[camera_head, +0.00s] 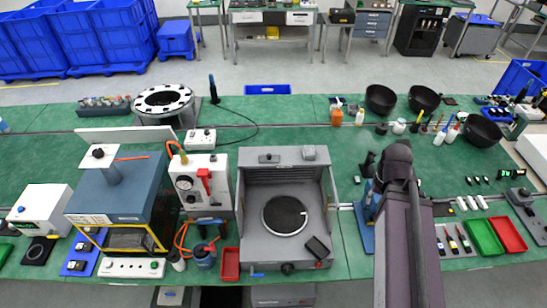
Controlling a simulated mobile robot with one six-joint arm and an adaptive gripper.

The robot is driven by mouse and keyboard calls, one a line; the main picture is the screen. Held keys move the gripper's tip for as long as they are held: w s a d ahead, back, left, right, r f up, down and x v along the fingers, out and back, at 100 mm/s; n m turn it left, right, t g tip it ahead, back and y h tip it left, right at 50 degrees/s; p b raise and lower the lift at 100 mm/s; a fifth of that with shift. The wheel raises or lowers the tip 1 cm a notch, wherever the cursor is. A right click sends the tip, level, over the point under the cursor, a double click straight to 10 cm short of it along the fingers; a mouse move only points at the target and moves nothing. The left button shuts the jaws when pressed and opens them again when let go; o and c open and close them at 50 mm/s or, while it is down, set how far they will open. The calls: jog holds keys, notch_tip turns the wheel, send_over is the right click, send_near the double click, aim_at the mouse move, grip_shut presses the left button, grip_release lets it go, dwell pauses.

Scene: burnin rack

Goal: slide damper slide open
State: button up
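A blue oven-like box (120,195) with a yellow-edged front opening stands at the left of the green bench. On its top is a short post with a white plate (117,158), a dark knob (98,153) and a thin orange strip (131,158). This may be the damper slide, but I cannot tell how far it is open. A grey hooded unit (325,180) with a round dark plate stands at mid-bench; no slide is clear on it. My arm rises at the right, well away from the blue box. My gripper's fingers cannot be made out behind the arm.
A white unit with a gauge and red lever (204,184) stands right of the blue box. Black bowls (380,99) and bottles stand at the back right. Green (484,237) and red trays lie front right.

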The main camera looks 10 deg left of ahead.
jog(key=w+a+f+m+y+b, duration=0.1)
jog(key=w+a+m, duration=0.1)
jog(key=w+a, duration=0.1)
jog(key=w+a+m+y+b, duration=0.1)
jog(key=w+a+m, duration=0.2)
jog(key=w+a+f+m+y+b, duration=0.1)
jog(key=w+a+m, duration=0.1)
jog(key=w+a, duration=0.1)
jog(key=shift+w+a+f+y, duration=0.2)
jog(key=shift+a+f+y, duration=0.15)
jog(key=shift+a, duration=0.2)
grip_shut()
jog(key=w+a+m+y+b, duration=0.4)
jog(key=w+a+m, duration=0.5)
jog(key=a, duration=0.4)
jog(key=shift+w+a+r+m+y, duration=0.2)
jog(key=shift+a+r+m+y, duration=0.25)
jog(key=shift+m, duration=0.45)
jog(key=shift+d+f, duration=0.15)
